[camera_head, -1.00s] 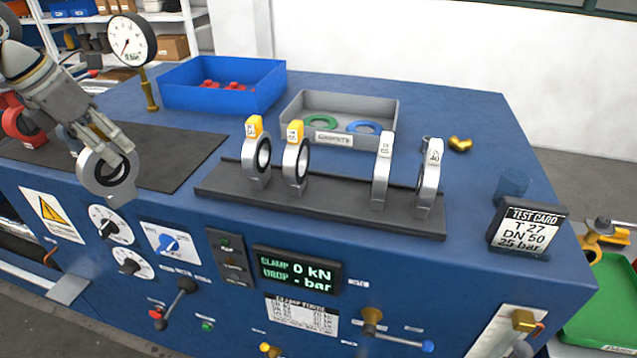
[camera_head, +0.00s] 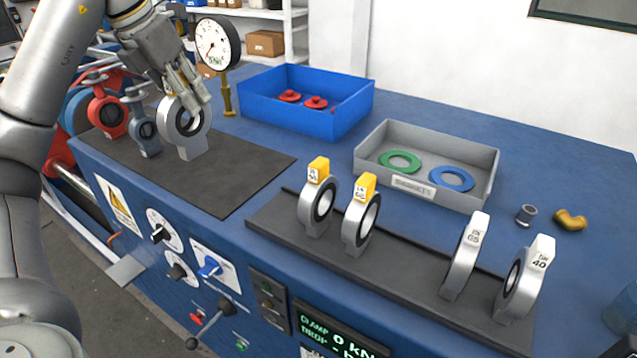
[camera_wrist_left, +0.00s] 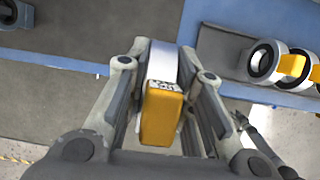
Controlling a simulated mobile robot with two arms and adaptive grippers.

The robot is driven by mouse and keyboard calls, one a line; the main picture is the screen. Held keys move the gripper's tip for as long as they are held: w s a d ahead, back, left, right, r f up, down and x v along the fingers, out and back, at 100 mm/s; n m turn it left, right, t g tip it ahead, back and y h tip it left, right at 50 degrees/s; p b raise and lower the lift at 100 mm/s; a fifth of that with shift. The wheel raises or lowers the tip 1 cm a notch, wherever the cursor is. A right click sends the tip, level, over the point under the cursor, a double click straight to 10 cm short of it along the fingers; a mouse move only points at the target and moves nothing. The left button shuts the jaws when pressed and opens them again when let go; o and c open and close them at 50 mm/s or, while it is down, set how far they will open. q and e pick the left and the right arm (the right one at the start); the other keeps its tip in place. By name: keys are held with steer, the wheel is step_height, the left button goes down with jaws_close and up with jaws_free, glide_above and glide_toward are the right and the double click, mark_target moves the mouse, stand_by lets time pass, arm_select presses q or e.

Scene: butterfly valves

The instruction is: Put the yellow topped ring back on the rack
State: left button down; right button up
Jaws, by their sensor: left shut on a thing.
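My left gripper (camera_head: 190,97) is shut on a metal ring (camera_head: 187,150) and holds it upright over the dark mat. In the left wrist view, the yellow top (camera_wrist_left: 161,113) of this ring sits between the fingers (camera_wrist_left: 163,88). I cannot tell whether the ring's foot touches the mat. The dark rack (camera_head: 412,282) stands to the right. It carries two yellow-topped rings (camera_head: 318,205) (camera_head: 359,222) at its left and two white-topped rings (camera_head: 466,258) (camera_head: 524,285) at its right, with a gap between the pairs. My right gripper is not in view.
A red valve (camera_head: 106,118) and a grey-blue valve (camera_head: 146,135) stand close left of the held ring on the mat (camera_head: 235,180). A gauge (camera_head: 218,45), a blue bin (camera_head: 345,115) and a grey gasket tray (camera_head: 478,160) stand behind. Small fittings lie at the right.

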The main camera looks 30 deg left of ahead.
arm_select(q)
steer(key=w+d+f+p, duration=0.2)
steer(key=d+f, duration=0.4)
steer(key=w+d+f+p, duration=0.3)
steer(key=d+f, duration=0.3)
steer(key=shift+w+d+f, duration=0.2)
steer(key=shift+w+f, duration=0.15)
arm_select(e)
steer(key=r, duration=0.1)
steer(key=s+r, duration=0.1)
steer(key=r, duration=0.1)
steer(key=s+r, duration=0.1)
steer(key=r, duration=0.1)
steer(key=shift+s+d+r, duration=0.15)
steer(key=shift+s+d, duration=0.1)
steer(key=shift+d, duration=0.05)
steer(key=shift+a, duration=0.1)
arm_select(q)
steer(key=c, duration=1.4)
jaws_free()
steer(key=shift+f, duration=0.15)
steer(key=shift+c, duration=0.2)
steer(key=shift+o, duration=0.9)
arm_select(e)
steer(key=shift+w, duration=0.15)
